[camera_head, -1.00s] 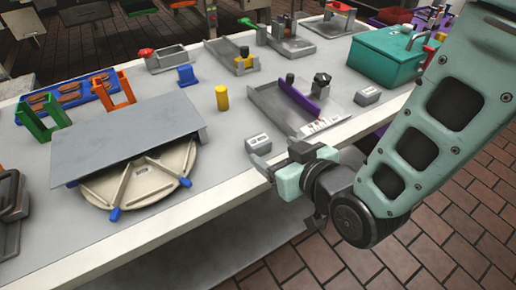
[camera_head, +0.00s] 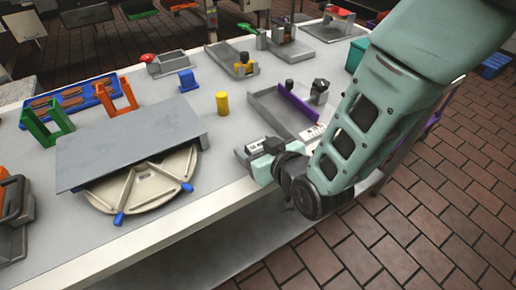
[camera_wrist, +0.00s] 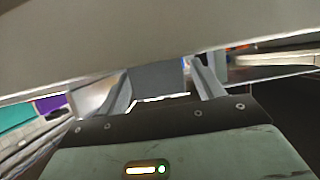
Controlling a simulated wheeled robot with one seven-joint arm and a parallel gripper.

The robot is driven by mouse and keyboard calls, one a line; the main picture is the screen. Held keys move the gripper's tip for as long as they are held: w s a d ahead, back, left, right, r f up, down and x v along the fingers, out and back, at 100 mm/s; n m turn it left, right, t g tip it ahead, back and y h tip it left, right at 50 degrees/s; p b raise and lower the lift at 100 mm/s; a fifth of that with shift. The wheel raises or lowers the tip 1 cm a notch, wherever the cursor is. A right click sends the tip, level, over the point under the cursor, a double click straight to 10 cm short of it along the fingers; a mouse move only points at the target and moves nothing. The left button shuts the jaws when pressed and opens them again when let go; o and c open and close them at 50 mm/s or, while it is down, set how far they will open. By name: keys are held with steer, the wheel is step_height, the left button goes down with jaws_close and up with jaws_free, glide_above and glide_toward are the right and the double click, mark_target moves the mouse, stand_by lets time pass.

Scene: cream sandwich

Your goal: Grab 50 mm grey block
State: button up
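A small grey block (camera_head: 256,148) with a pale marked face lies near the front edge of the workbench in the head view. Its marking is too small to read, so I cannot confirm its size. My gripper (camera_head: 256,153) is low at the bench edge, right by this block, and partly hides it. In the wrist view my gripper's two fingers (camera_wrist: 164,82) stand apart. A flat dark-grey surface (camera_wrist: 158,77) shows between them; I cannot tell whether it is the block or whether the fingers touch it.
A grey plate (camera_head: 130,140) over a round cream tray (camera_head: 145,187) lies to the left. A yellow cylinder (camera_head: 222,103) stands behind the block. A grey fixture with a purple strip (camera_head: 297,102) is to its right. The bench edge (camera_head: 200,215) runs close to my gripper.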

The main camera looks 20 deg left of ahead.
steer(key=c, duration=0.8)
steer(key=shift+c, duration=0.2)
